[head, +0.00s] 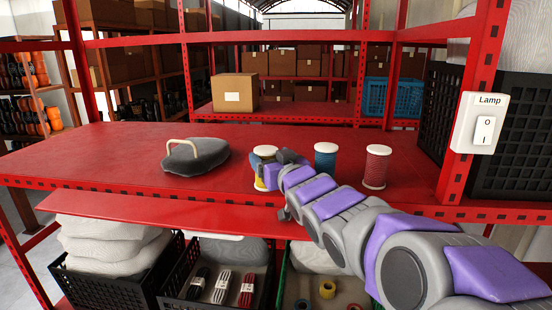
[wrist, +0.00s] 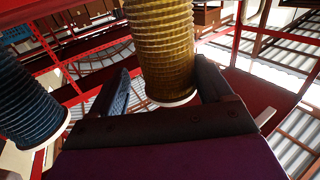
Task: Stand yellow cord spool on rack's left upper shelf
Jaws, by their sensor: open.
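The yellow cord spool (head: 260,184) is upright on the red shelf deck (head: 120,160), its white top showing and much of its body hidden behind my gripper (head: 266,164). In the wrist view the yellow spool (wrist: 166,45) is between my two open fingers (wrist: 164,80). A gap shows between it and the left finger; the right finger looks close, and I cannot tell whether it touches. A blue cord spool (head: 326,162) and a red cord spool (head: 377,168) stand to the right. The blue spool also shows at left in the wrist view (wrist: 30,100).
A grey bag-like weight with a handle (head: 197,155) lies left of the spools. A cardboard box (head: 235,93) sits behind. A right post carries a lamp switch (head: 484,124). Crates (head: 110,285) stand below. The deck's far left is clear.

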